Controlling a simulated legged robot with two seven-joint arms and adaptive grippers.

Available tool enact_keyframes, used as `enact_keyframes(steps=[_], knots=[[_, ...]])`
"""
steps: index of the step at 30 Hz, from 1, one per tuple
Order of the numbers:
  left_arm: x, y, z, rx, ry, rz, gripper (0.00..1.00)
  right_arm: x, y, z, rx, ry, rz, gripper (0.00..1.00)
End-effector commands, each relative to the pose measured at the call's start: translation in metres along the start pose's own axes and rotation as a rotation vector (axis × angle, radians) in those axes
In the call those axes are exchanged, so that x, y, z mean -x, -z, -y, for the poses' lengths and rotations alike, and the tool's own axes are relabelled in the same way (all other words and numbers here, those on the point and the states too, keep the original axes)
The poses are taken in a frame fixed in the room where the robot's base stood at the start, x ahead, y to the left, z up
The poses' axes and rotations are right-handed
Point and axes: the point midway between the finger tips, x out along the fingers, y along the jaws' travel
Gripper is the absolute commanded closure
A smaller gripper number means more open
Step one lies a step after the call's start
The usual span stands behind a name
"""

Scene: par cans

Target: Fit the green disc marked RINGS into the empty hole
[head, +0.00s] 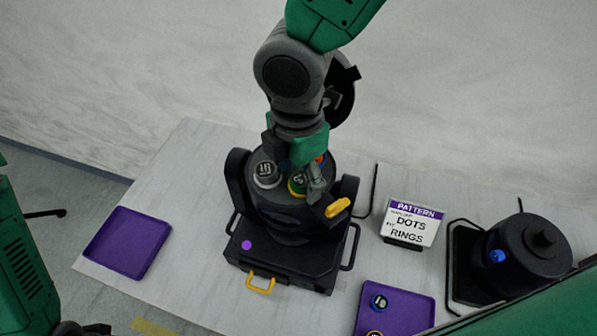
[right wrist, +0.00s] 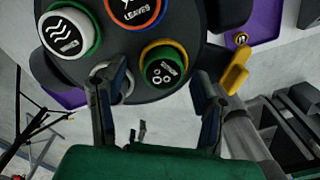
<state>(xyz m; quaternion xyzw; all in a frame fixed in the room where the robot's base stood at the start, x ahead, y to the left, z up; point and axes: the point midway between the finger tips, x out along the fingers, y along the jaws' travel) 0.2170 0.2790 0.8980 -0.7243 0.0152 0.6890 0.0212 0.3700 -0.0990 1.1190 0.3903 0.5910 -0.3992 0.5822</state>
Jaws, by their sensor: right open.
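A green disc (right wrist: 163,68) with a three-circle mark lies in a yellow-rimmed place on the black lamp's face (right wrist: 185,28); its small label is unreadable. It also shows in the head view (head: 297,184). My right gripper (right wrist: 158,108) is open, one finger on each side of this disc; I cannot tell whether they touch it. In the head view the right gripper (head: 293,168) is over the lamp top and partly covers it. A dark part of my left gripper (head: 82,328) shows at the bottom left edge, its jaws unclear.
A white wave disc (right wrist: 66,33) and an orange LEAVES disc (right wrist: 135,8) sit beside it. A sign (head: 410,224) reads PATTERN, DOTS, RINGS. A purple tray (head: 410,310) holds discs; the left purple tray (head: 128,243) is empty. Another black lamp (head: 535,262) stands right.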

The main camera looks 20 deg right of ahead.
Motion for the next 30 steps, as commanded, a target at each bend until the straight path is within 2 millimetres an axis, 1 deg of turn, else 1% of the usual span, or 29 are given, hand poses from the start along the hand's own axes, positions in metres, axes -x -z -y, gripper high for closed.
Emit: enact_keyframes(steps=[5,8,11,15,21,25,30], knots=[[0.001,-0.003,0.000,0.000,0.001,-0.002,0.44,0.004,0.000,0.000,0.000,-0.002,-0.001,0.44],[0.001,-0.003,0.000,0.000,0.000,-0.002,0.44,0.015,0.000,-0.001,0.000,-0.005,-0.003,0.44],[0.001,-0.003,0.000,0.000,0.000,-0.002,0.44,0.035,0.000,-0.001,0.001,-0.006,-0.003,0.44],[0.001,-0.003,0.000,0.000,0.000,-0.002,0.44,0.066,-0.001,-0.001,0.000,-0.007,-0.003,0.44],[0.001,-0.002,0.000,0.000,0.000,-0.002,0.44,0.101,-0.003,-0.001,-0.001,-0.005,-0.003,0.44],[0.001,-0.002,0.000,0.000,0.000,-0.002,0.44,0.114,-0.003,-0.001,0.000,-0.001,-0.003,0.44],[0.001,-0.002,0.000,0.000,0.000,-0.002,0.44,0.119,-0.003,0.000,0.000,0.000,-0.003,0.44]])
